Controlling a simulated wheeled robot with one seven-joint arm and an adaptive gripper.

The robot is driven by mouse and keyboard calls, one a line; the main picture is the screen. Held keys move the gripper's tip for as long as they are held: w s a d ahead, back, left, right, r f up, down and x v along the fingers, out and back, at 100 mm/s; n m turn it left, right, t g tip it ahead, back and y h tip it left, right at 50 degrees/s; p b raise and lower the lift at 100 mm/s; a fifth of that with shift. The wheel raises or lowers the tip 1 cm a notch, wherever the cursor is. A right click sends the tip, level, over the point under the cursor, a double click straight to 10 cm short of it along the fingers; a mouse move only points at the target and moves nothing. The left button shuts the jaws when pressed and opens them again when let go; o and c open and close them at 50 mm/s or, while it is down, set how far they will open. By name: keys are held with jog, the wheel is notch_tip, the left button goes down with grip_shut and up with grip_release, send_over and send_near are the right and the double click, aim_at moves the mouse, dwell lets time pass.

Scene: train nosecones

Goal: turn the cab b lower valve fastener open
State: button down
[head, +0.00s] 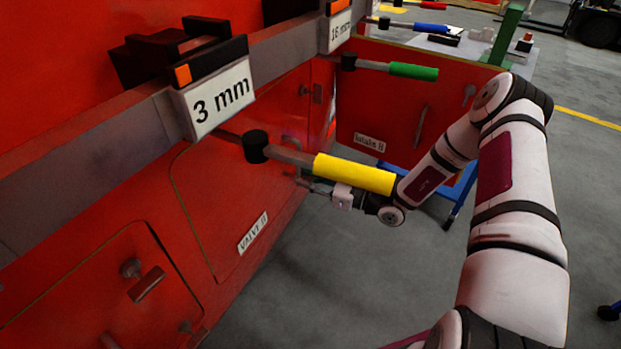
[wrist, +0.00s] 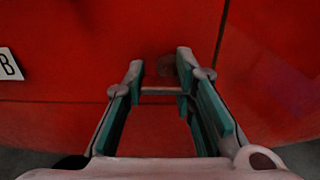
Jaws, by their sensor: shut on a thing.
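The cab B valve hatch (head: 215,210) is a red panel on the red cab side, with a white "VALVE B" label (head: 253,233). My gripper (head: 306,182) is at the hatch's right side, below the yellow handle. In the wrist view my gripper (wrist: 160,66) has its two fingertips against the red panel, around a small dark reddish fastener (wrist: 168,66). The gripper is shut on this fastener, which keeps the fingers a little apart. The fastener's turn angle is too dark to tell. In the head view the fastener is not clear behind the fingers.
A yellow-sleeved handle (head: 354,174) sticks out just above my wrist. A "3 mm" block (head: 215,98) sits on the grey rail. A green-sleeved handle (head: 413,71) and another red panel (head: 385,118) stand behind. The grey floor (head: 350,275) is clear below.

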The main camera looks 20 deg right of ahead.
jog(key=shift+w+d+r, duration=0.15)
jog(key=shift+w+d, duration=0.25)
jog(key=shift+d, duration=0.2)
jog(key=n+p, duration=0.1)
jog(key=n, duration=0.3)
jog(key=shift+r+n+p, duration=0.1)
jog(key=shift+n+p, duration=0.3)
jog(key=c, duration=2.4)
grip_release()
jog(key=n+p, duration=0.2)
jog(key=n, duration=0.2)
jog(key=c, duration=2.4)
grip_release()
jog(key=n+p, duration=0.2)
jog(key=n, duration=0.2)
jog(key=shift+r+n, duration=0.1)
jog(key=shift+n, duration=0.3)
jog(key=c, duration=2.4)
grip_release()
jog(key=shift+w+a+n+p, duration=0.15)
jog(key=shift+n+p, duration=0.95)
jog(key=shift+n, duration=1)
jog(key=c, duration=1)
grip_release()
jog(key=shift+o, duration=0.2)
jog(key=shift+s+a+f, duration=0.1)
jog(key=shift+s+f, duration=0.15)
